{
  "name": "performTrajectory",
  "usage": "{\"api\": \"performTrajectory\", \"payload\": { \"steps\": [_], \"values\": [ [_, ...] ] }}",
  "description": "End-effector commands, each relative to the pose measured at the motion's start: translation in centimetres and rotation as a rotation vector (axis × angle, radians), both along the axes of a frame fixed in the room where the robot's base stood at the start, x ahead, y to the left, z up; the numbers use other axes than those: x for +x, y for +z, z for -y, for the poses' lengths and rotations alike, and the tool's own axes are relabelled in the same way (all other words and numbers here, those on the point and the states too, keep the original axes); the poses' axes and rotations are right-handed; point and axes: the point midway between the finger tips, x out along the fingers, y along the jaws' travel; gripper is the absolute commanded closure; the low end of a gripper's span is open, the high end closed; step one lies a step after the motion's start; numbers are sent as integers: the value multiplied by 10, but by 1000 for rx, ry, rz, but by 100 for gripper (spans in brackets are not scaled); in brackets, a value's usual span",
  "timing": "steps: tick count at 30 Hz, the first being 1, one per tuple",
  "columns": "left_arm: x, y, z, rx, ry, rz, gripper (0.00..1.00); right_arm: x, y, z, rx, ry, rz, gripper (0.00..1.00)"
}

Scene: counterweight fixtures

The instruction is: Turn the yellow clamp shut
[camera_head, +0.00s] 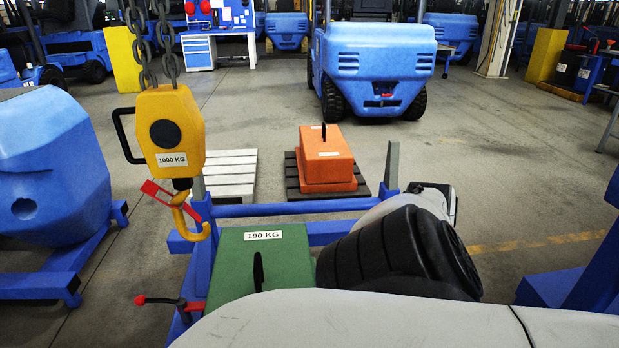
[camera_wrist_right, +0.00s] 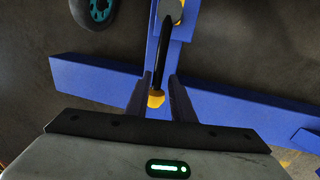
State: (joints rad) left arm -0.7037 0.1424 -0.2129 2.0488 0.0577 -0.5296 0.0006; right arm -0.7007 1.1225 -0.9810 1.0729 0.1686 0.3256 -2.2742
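In the right wrist view, a black lever (camera_wrist_right: 160,55) with a yellow tip (camera_wrist_right: 156,98) runs down from a yellow and grey fitting (camera_wrist_right: 174,12) on a blue frame (camera_wrist_right: 185,60). This looks like the yellow clamp. My right gripper (camera_wrist_right: 158,98) is open, with one dark finger on each side of the tip; whether either touches it I cannot tell. In the head view my grey and black arm covers the area around the frame's right side, and the clamp and right gripper cannot be made out. My left gripper is not in view.
A green 190 KG weight (camera_head: 259,262) sits in the blue frame (camera_head: 290,209); a red-knobbed lever (camera_head: 160,301) is at its left. A yellow 1000 KG hoist (camera_head: 170,131) hangs with its hook (camera_head: 187,217) above the frame. An orange weight (camera_head: 325,158) stands behind.

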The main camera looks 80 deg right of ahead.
Motion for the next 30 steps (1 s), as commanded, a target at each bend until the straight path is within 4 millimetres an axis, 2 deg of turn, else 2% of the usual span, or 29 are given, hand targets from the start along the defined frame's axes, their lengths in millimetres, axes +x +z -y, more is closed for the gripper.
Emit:
{"api": "performTrajectory", "payload": {
  "steps": [11,14,24,30],
  "values": [
    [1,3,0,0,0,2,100,0,2,-2,3,-5,-1,69],
    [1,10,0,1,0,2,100,0,14,0,3,-5,-2,69],
    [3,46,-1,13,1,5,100,3,80,13,1,-3,-2,69],
    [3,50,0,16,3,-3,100,5,99,17,2,-3,-1,69]
  ]
}}
